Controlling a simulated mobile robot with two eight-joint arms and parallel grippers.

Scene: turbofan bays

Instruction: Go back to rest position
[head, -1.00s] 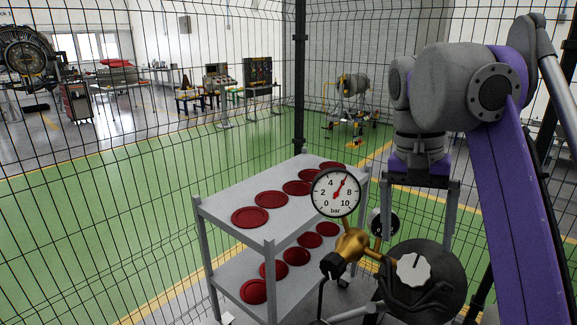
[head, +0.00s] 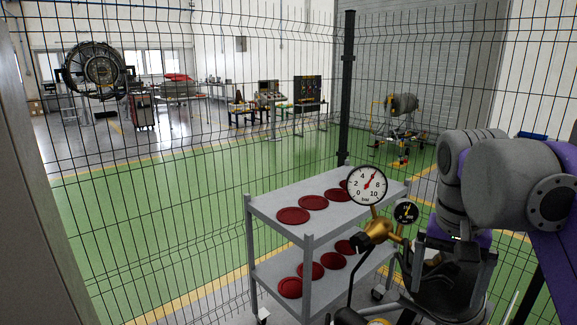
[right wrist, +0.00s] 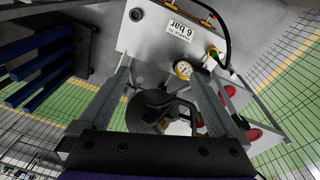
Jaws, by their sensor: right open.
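My right gripper (head: 447,284) is open, with its two fingers pointing down, just right of the brass regulator (head: 378,230). A dark rounded vessel (head: 447,303) lies behind and below the fingers. In the right wrist view the gripper (right wrist: 160,72) also shows open, with a dark round part between its fingers; I see nothing gripped. A white dial gauge marked bar (head: 367,185) stands on the regulator, with a smaller black gauge (head: 406,212) beside it. The small gauge face also shows in the right wrist view (right wrist: 183,69). My left gripper is not in view.
A grey two-shelf trolley (head: 309,245) with several red discs (head: 293,215) stands left of the regulator. A wire mesh fence (head: 200,200) with a black post (head: 346,90) runs behind it. In the right wrist view a panel with a "6 bar" sign (right wrist: 180,31) lies ahead.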

